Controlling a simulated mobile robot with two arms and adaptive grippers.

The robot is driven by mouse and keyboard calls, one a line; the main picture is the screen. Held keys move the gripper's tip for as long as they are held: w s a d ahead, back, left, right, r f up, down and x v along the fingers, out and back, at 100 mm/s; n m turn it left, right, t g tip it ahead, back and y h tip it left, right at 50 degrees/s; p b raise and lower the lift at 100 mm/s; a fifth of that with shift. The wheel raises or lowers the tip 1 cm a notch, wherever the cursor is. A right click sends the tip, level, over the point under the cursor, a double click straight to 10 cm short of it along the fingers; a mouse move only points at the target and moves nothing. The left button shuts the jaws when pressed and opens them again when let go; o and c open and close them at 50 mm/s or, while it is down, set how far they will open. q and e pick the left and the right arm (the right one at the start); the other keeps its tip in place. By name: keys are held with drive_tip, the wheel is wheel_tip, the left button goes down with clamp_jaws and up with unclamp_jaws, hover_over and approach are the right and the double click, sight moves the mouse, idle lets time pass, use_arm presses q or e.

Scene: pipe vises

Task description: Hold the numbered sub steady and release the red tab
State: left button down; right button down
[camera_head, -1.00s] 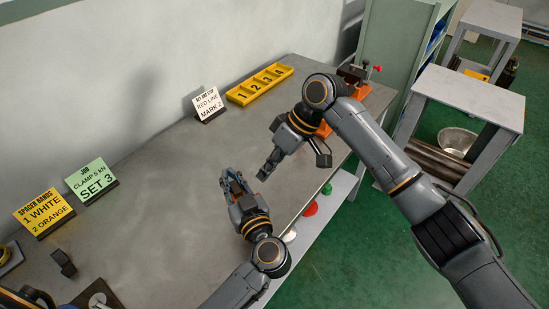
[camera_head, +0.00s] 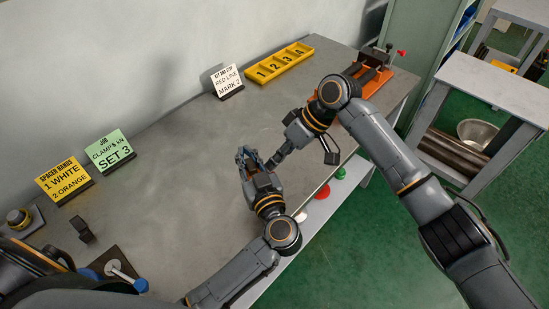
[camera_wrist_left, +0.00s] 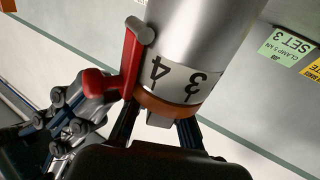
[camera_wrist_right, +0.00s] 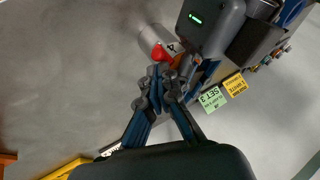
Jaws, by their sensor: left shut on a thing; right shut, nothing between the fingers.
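My left gripper (camera_head: 247,156) is shut on the sub (camera_wrist_left: 212,30), a silver metal cylinder with an orange ring at the gripped end. A white band (camera_wrist_left: 180,80) on it shows the numbers 4 and 3, upside down in the left wrist view. The red tab (camera_wrist_left: 130,62) stands along the sub's side and ends in a bulky red part. My right gripper (camera_wrist_right: 160,82) is shut and empty, its fingertips right at the red tab (camera_wrist_right: 162,54); I cannot tell whether they touch. The sub is mostly hidden in the head view.
A yellow numbered tray (camera_head: 280,62) and an orange vise (camera_head: 372,75) are at the back. The bench middle is clear.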

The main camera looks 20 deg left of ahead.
drive_tip(key=shift+d+f+y, duration=0.2)
drive_tip(key=shift+d+y, duration=0.2)
drive_tip(key=shift+y, duration=0.2)
drive_tip(key=d+f+y, duration=0.1)
drive_tip(key=y, duration=0.1)
drive_tip(key=g+y, duration=0.1)
drive_tip(key=y, duration=0.1)
drive_tip(key=d+f+g+y, duration=0.1)
drive_tip(key=y, duration=0.1)
drive_tip(key=shift+w+d+f+n, duration=0.3)
drive_tip(key=shift+w+d+f, duration=0.05)
drive_tip(key=shift+d+f+y, duration=0.15)
drive_tip(key=shift+f+y, duration=0.05)
drive_tip(key=shift+y, duration=0.1)
drive_tip(key=shift+w+d+f, duration=0.1)
drive_tip(key=shift+d+f, duration=0.05)
drive_tip(key=shift+f, duration=0.55)
drive_tip(key=shift+d+f, duration=0.15)
drive_tip(key=shift+f, duration=0.5)
idle(0.5)
drive_tip(key=w+d, duration=0.3)
drive_tip(key=d, duration=0.6)
drive_tip(key=shift+w+d+r, duration=0.2)
drive_tip(key=shift+r, duration=0.1)
